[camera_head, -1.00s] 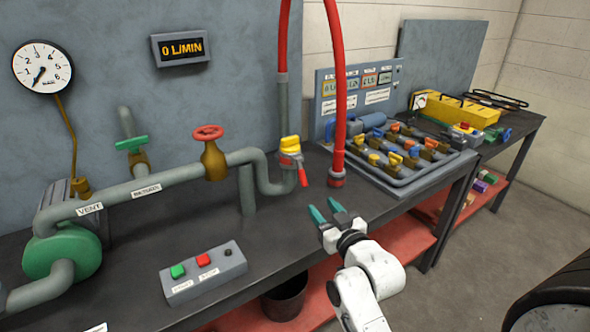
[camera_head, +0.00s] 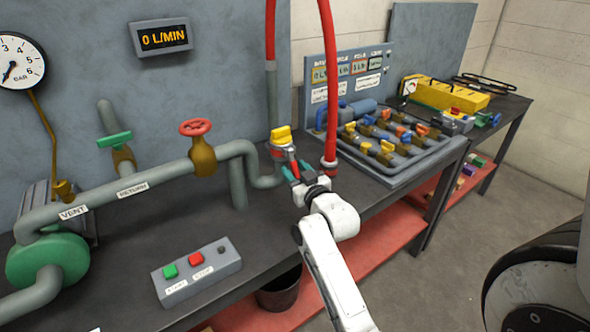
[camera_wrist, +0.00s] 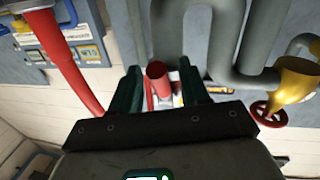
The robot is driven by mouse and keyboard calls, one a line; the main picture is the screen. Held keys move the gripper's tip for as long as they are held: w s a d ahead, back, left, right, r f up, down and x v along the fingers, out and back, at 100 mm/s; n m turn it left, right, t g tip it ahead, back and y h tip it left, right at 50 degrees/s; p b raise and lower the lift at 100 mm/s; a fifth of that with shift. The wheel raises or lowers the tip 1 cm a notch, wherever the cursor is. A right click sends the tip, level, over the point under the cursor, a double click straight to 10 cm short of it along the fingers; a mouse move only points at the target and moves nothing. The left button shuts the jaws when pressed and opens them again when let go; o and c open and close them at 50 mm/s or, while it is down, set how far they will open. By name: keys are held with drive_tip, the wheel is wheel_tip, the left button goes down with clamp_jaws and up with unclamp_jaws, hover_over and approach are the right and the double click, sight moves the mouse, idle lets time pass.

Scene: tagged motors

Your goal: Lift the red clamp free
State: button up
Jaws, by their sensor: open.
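The red clamp (camera_head: 302,164) shows in the head view as a small red piece below the yellow cap (camera_head: 281,136) on the pipe's upturned end. My gripper (camera_head: 298,172) is open with its teal fingers at the clamp, partly hiding it. In the wrist view, a red round-ended piece (camera_wrist: 157,70), which looks like the clamp's handle, stands between the two open fingers of my gripper (camera_wrist: 160,88). I see a gap on both sides of it. Whether it lies fully within the finger depth I cannot tell.
A red hose (camera_head: 333,90) comes down close to the right of my gripper. The grey pipe (camera_head: 130,190) with a red handwheel (camera_head: 199,128) runs to the left. A button box (camera_head: 197,272) sits on the bench front. A valve board (camera_head: 390,150) stands to the right.

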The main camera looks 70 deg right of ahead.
drive_tip(key=shift+w+d, duration=0.2)
drive_tip(key=shift+w, duration=0.05)
drive_tip(key=shift+c, duration=0.3)
clamp_jaws()
